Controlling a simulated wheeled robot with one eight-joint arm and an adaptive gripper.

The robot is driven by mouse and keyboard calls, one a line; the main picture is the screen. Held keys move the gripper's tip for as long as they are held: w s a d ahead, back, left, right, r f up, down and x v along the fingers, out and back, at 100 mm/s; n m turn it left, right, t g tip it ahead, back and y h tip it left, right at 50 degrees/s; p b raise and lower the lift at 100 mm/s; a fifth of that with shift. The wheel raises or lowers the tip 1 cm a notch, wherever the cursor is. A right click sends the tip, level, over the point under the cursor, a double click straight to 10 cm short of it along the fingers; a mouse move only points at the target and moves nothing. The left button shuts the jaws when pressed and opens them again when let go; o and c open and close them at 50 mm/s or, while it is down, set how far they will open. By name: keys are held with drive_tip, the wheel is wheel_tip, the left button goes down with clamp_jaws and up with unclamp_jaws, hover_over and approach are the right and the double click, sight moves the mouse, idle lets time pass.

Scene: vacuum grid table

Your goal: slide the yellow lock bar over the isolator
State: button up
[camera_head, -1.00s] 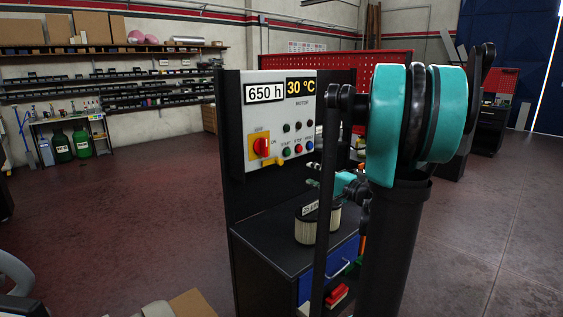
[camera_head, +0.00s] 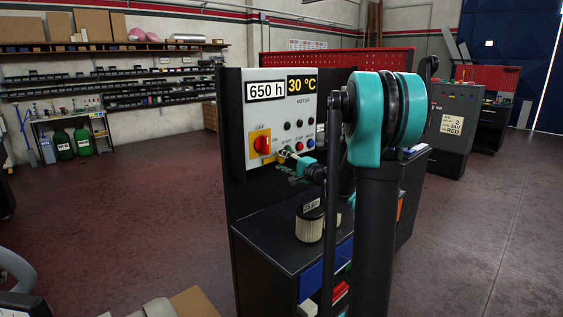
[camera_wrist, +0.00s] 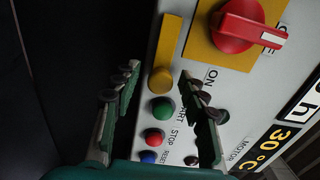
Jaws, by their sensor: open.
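The isolator is a red rotary knob (camera_head: 262,144) on a yellow plate, on the grey motor panel. In the wrist view its red handle (camera_wrist: 250,24) lies at upper right. The yellow lock bar (camera_wrist: 170,40) lies beside the plate with a narrow grey gap, and its lower end carries a rounded yellow knob. My gripper (camera_head: 289,156) is at the panel's lower edge, partly hiding the buttons. In the wrist view my gripper (camera_wrist: 160,75) is open, one finger on each side of the bar's knob end. Whether either finger touches it, I cannot tell.
Green, red and blue buttons (camera_wrist: 154,133) sit close by between my fingers. A round filter (camera_head: 309,224) stands on the dark bench (camera_head: 275,240) below the panel. A grey cabinet (camera_head: 450,125) stands to the right. The floor to the left is clear.

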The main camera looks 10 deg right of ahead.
drive_tip(key=shift+w+a, duration=0.15)
drive_tip(key=shift+w, duration=0.15)
drive_tip(key=shift+c, duration=0.5)
clamp_jaws()
